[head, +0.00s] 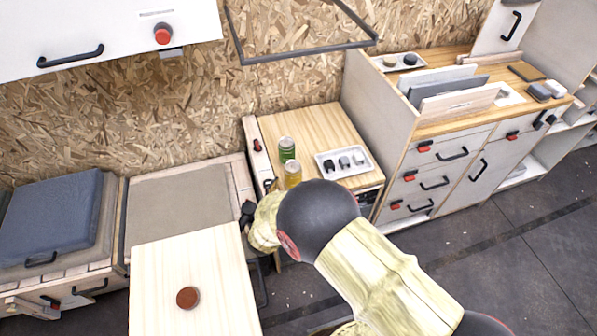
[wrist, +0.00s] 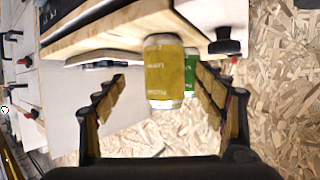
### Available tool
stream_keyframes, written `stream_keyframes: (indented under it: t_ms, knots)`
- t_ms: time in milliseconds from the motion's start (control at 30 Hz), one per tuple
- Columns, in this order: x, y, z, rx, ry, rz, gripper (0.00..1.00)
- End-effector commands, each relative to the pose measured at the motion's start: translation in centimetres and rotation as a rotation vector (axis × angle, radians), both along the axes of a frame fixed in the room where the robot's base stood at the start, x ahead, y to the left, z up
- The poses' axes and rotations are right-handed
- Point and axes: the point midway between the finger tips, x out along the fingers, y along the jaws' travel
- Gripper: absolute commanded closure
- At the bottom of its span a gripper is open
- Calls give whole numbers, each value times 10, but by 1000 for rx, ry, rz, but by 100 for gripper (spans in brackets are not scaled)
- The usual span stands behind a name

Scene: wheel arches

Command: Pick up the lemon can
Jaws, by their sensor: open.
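The lemon can is a yellow can (head: 293,174) standing on the wooden counter (head: 325,120), just in front of a green can (head: 287,149). In the wrist view the yellow can (wrist: 164,72) shows between the two spread fingers of my gripper (wrist: 160,80), with visible gaps on both sides. The green can (wrist: 191,72) shows partly hidden behind it. My gripper is open and empty. In the head view my arm hides most of the gripper, so its distance from the can is hard to judge there.
A white tray (head: 322,172) with small dark and grey items sits right of the cans. A dark knob (wrist: 224,42) shows near the right finger in the wrist view. A table with a round brown object (head: 187,298) is at the lower left.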

Motion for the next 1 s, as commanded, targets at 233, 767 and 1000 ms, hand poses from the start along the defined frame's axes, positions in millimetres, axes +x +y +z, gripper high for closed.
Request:
stream_keyframes:
  t_ms: [233,767,1000]
  knots:
    - [24,-6,-10,1,-1,-2,29]
    - [68,-13,-26,2,-1,2,29]
    - [68,-13,-25,2,-1,2,36]
